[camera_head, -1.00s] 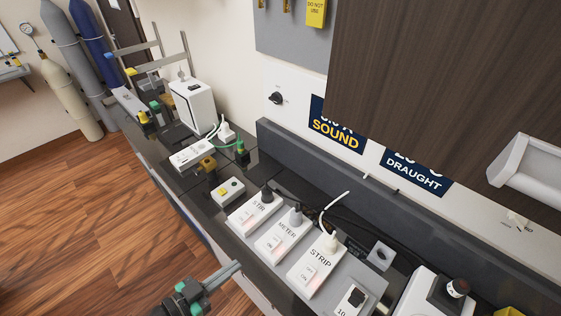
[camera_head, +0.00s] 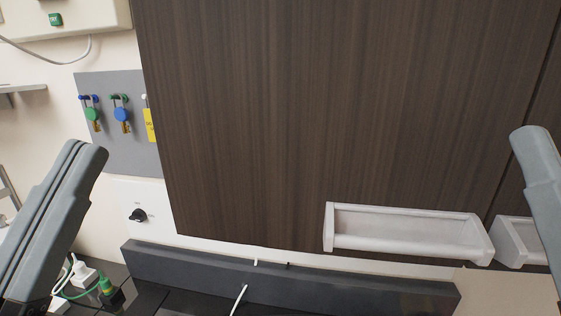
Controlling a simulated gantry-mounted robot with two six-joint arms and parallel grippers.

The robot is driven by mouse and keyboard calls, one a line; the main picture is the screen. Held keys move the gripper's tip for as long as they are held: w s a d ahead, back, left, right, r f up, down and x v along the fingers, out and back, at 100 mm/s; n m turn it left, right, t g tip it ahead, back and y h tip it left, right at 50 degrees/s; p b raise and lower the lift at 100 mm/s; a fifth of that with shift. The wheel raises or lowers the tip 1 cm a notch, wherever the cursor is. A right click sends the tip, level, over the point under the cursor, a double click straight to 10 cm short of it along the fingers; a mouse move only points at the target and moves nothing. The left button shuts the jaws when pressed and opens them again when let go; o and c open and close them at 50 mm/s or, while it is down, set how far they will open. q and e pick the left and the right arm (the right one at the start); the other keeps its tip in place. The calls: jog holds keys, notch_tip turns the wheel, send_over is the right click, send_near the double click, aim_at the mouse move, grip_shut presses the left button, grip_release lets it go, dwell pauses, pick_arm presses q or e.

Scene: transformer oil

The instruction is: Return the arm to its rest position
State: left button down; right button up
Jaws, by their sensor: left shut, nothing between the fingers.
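A grey link of my left arm (camera_head: 52,222) rises from the lower left edge, slanting up and right. A grey link of my right arm (camera_head: 541,190) comes in at the right edge. Neither gripper shows; both lie outside the picture. Both arm links are apart from the cabinet front as far as I can see, but their distance from it is hard to judge.
A dark wood cabinet (camera_head: 300,120) with white handles (camera_head: 410,249) fills the middle. A grey board (camera_head: 112,152) holds padlocks and a yellow tag. A black rotary switch (camera_head: 137,216) is below it. A dark ledge (camera_head: 290,285) and green plug (camera_head: 106,287) are lower.

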pick_arm(q)
jog(key=a+r+n+y+p, duration=0.1)
jog(key=r+n+y+p, duration=0.1)
jog(key=r+p, duration=1.1)
jog(key=s+a+r+n+t+y+p, duration=0.1)
jog(key=a+r+n+y+p, duration=0.1)
jog(key=r+p, duration=1.1)
notch_tip(320, 180, up, 2)
jog(key=n+y, duration=0.1)
jog(key=n, duration=0.1)
jog(key=shift+a+n+t+p, duration=0.3)
jog(key=shift+n+p, duration=0.05)
jog(key=shift+n, duration=0.05)
